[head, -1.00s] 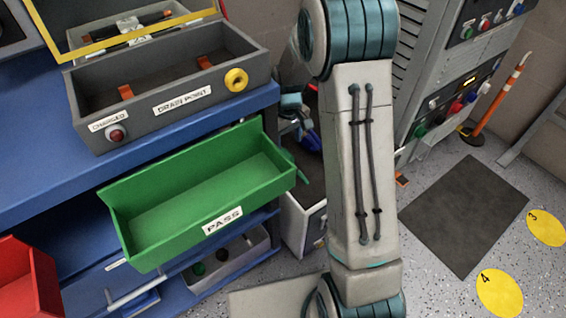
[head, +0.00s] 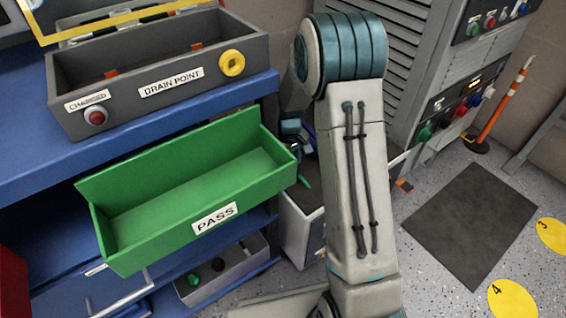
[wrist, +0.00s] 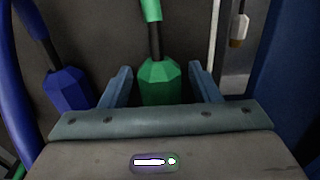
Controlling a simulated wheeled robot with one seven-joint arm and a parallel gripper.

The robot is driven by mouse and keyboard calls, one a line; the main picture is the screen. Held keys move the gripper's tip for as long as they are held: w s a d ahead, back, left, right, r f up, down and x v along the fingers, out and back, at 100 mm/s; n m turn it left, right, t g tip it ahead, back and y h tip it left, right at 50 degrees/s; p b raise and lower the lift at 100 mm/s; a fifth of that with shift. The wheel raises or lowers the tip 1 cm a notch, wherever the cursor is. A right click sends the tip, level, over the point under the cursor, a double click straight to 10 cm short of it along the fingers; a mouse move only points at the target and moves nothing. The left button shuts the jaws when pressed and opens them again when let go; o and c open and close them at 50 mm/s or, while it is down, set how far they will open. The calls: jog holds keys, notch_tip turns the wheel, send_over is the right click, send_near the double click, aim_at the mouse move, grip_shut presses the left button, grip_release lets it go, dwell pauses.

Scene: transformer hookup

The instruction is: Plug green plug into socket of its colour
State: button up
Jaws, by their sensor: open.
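The green plug (wrist: 160,82) shows in the wrist view, with a black neck and green cable rising from it. My gripper (wrist: 160,70) is open, with one finger on each side of the green plug. I cannot tell whether either finger touches it. A blue plug (wrist: 68,90) on a blue cable is left of the fingers. In the head view my arm hides most of the gripper. A green fitting (head: 425,132) is on the lower panel of the grey cabinet at right, beside red and blue ones; my view is too coarse to show its opening.
A green PASS bin (head: 190,205) and a grey DRAIN POINT box (head: 170,98) stand by the blue bench (head: 150,135) at left. A grey bin (head: 302,225) is behind my arm. The dark mat (head: 470,225) is clear. An orange post (head: 505,100) stands beside the cabinet.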

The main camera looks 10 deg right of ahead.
jog(key=c, duration=0.8)
jog(key=shift+r+p, duration=2.5)
jog(key=shift+r, duration=0.6)
jog(key=shift+c, duration=0.2)
